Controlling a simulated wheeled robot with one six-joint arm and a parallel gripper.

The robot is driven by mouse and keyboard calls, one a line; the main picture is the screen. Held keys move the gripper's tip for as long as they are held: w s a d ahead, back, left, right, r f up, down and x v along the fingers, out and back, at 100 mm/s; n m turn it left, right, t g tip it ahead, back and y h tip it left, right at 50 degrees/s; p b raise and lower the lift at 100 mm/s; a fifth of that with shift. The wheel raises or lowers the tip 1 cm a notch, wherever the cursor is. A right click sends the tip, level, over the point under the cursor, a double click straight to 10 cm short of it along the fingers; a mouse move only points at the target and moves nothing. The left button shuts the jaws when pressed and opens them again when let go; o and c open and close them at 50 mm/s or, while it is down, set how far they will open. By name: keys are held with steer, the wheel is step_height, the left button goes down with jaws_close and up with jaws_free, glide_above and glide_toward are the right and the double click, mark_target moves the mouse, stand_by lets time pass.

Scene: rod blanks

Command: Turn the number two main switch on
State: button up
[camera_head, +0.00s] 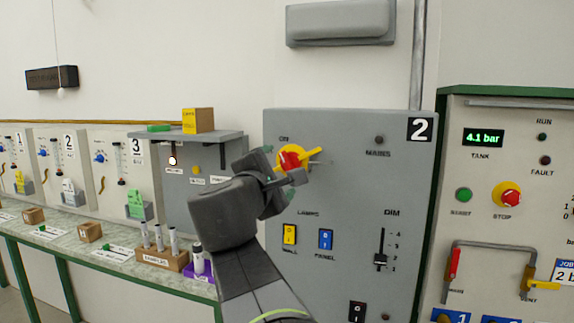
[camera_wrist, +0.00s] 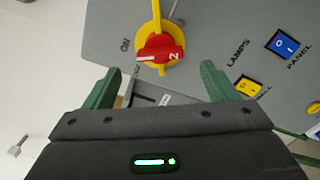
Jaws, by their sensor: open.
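The number two main switch (camera_head: 290,158) is a red rotary handle on a yellow round plate, upper left on the grey panel (camera_head: 350,190) marked 2. It also shows in the wrist view (camera_wrist: 160,50), the red handle lying across the picture with a white line at its left end and a 2 at its right. The word ON is printed to its left there. A yellow bar (camera_wrist: 156,14) extends from the plate. My gripper (camera_wrist: 156,78) is open and empty; its fingertips are just short of the handle. In the head view my gripper (camera_head: 283,166) partly covers the switch.
The MAINS lamp (camera_head: 379,140) looks dark. Lamp buttons (camera_head: 289,236) and a DIM slider (camera_head: 380,260) sit lower on the panel. A shelf with a yellow box (camera_head: 198,120) and a bench with tubes (camera_head: 165,258) are left; a tank panel (camera_head: 508,150) is right.

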mark_target(286, 167)
steer(key=x, duration=0.7)
steer(key=shift+w, duration=0.2)
steer(key=shift+c, duration=0.2)
steer(key=c, duration=1.3)
steer(key=m+b, duration=0.1)
steer(key=b, duration=0.1)
steer(key=m+b, duration=0.1)
steer(key=b, duration=0.1)
steer(key=shift+f, duration=0.4)
steer(key=shift+c, duration=0.2)
steer(key=m+b, duration=0.2)
steer(key=b, duration=0.1)
steer(key=shift+r+m+b, duration=0.15)
steer(key=shift+m+b, duration=0.65)
steer(key=shift+b, duration=0.1)
steer(key=shift+r, duration=0.1)
